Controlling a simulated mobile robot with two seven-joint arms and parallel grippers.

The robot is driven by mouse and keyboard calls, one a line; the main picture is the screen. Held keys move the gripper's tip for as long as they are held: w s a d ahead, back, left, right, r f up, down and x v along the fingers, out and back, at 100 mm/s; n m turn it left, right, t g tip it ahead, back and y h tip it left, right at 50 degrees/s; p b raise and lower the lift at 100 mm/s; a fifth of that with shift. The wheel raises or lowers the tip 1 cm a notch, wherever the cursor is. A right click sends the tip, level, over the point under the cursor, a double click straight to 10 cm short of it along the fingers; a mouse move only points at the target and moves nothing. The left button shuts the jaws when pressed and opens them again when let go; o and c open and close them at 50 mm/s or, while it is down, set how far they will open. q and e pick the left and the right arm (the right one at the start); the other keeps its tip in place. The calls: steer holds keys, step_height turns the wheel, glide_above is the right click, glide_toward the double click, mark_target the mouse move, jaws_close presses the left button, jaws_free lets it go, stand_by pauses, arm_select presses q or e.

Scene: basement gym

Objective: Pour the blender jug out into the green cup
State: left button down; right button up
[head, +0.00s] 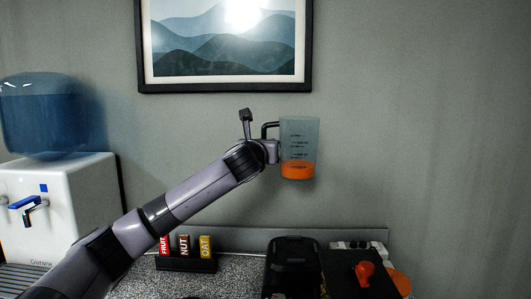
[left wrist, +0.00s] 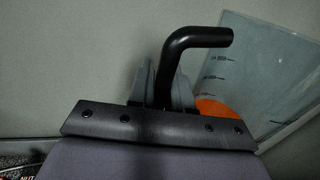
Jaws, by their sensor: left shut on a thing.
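The blender jug (head: 299,139) is clear with measuring marks and holds orange liquid at its bottom. It is upright in the air in front of the wall. My left gripper (head: 273,151) is shut on the jug's black handle. In the left wrist view, the grey fingers of my left gripper (left wrist: 163,88) are on either side of the handle (left wrist: 200,38). Part of the jug (left wrist: 245,70) and its orange liquid show behind the handle there. I see no green cup in either view. My right gripper is not in view.
A speckled counter (head: 235,275) runs below, with a bar holder (head: 185,264), a black appliance (head: 292,262) and a dark tray (head: 340,285) with a red-orange item (head: 364,272). A white water dispenser (head: 75,195) stands left. A framed picture (head: 225,87) hangs above.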

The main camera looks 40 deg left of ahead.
mark_target(263, 135)
arm_select(q)
steer(key=shift+r, duration=1.55)
